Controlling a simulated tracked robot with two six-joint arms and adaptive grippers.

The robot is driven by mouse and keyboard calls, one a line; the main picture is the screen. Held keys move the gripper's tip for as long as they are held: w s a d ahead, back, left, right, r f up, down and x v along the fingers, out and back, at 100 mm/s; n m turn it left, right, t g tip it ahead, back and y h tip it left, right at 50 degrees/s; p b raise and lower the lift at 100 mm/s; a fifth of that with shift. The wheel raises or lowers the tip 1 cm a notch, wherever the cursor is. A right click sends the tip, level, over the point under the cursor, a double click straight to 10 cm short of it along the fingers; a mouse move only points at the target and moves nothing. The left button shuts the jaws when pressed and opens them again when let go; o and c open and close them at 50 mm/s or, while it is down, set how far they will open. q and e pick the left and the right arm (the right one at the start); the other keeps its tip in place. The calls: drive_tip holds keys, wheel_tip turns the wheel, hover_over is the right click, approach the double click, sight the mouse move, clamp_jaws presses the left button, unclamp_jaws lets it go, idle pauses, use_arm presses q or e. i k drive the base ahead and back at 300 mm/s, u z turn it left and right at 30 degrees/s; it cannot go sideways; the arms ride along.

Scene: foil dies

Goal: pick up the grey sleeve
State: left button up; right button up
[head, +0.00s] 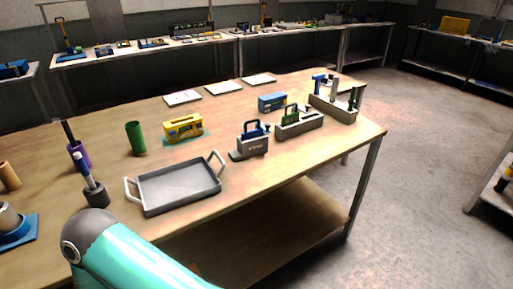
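A dark grey sleeve (96,195) stands upright on the wooden table (245,190) at the left, in front of a purple sleeve (77,155). A blue-and-white handled tool (86,172) stands up out of it. A second greyish cylinder (8,217) sits on a blue pad (18,235) at the left edge, partly cut off by the frame. I cannot tell for certain which one the task means. Neither of my grippers is in view; only a teal link of one of my arms shows at the bottom, in front of the table's near edge.
A grey tray (180,186) with two raised handles lies right of the dark grey sleeve. A green cylinder (136,138) and yellow box (184,127) stand behind it. A tan cylinder (9,176) is at left. Holders with handled tools (298,122) are further right.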

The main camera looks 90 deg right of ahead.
sight(251, 147)
drive_tip(key=z, duration=0.05)
drive_tip(key=k, duration=1.65)
drive_tip(key=z, duration=1.25)
drive_tip(key=i, duration=1)
drive_tip(key=z, duration=0.05)
